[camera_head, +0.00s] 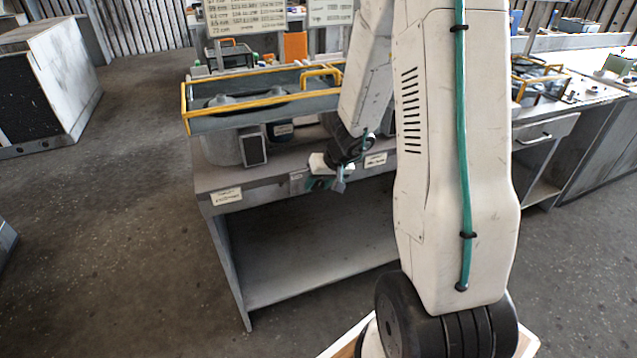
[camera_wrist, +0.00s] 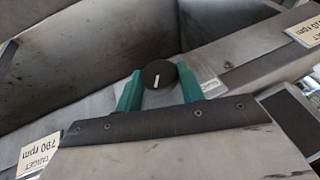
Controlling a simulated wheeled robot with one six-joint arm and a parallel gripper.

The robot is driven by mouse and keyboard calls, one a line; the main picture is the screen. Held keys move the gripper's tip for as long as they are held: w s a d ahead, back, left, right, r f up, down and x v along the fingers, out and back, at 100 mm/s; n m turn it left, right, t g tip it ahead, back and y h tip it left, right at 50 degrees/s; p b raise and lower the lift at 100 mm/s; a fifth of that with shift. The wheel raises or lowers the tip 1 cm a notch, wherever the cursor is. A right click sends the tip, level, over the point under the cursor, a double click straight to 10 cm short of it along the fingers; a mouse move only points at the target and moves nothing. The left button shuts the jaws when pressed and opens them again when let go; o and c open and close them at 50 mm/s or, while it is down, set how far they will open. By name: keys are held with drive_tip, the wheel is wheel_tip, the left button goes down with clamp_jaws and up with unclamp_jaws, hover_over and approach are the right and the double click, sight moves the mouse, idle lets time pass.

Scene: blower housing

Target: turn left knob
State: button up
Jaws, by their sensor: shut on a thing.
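In the wrist view, a round black knob (camera_wrist: 158,74) with a white pointer line sits between the two green fingers of my gripper (camera_wrist: 159,88). The fingers stand on either side of it, shut on it. The pointer line is close to upright in the picture, leaning slightly right. In the head view, my gripper (camera_head: 322,183) is at the front edge of the grey bench (camera_head: 262,186), between two white labels. The knob is too small or hidden to make out there. I cannot tell from the views whether this is the left knob.
In the wrist view, a "TARGET 700 rpm" label (camera_wrist: 38,155) is at lower left and another rpm label (camera_wrist: 305,30) at upper right. In the head view, a yellow-railed tray (camera_head: 187,112) stands over grey housings (camera_head: 222,150) on the bench. Open floor (camera_head: 130,220) lies left.

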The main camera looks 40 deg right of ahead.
drive_tip(key=t+y, duration=0.1)
drive_tip(key=y, duration=0.1)
drive_tip(key=m+y, duration=0.1)
drive_tip(key=y, duration=0.1)
drive_tip(key=shift+s+d+f+t+y, duration=0.1)
drive_tip(key=shift+d+f+t+y, duration=0.1)
drive_tip(key=shift+d+t+y, duration=0.15)
drive_tip(key=y, duration=0.1)
drive_tip(key=m+t+y, duration=0.1)
drive_tip(key=y, duration=0.1)
drive_tip(key=t+y, duration=0.1)
drive_tip(key=shift+d+f, duration=0.15)
drive_tip(key=shift+f, duration=0.1)
drive_tip(key=shift+m+y, duration=0.25)
drive_tip(key=shift+m, duration=0.05)
drive_tip(key=o, duration=1)
drive_tip(key=shift+c, duration=0.2)
drive_tip(key=shift+s, duration=0.1)
drive_tip(key=v, duration=0.7)
drive_tip(key=shift+s+d, duration=0.25)
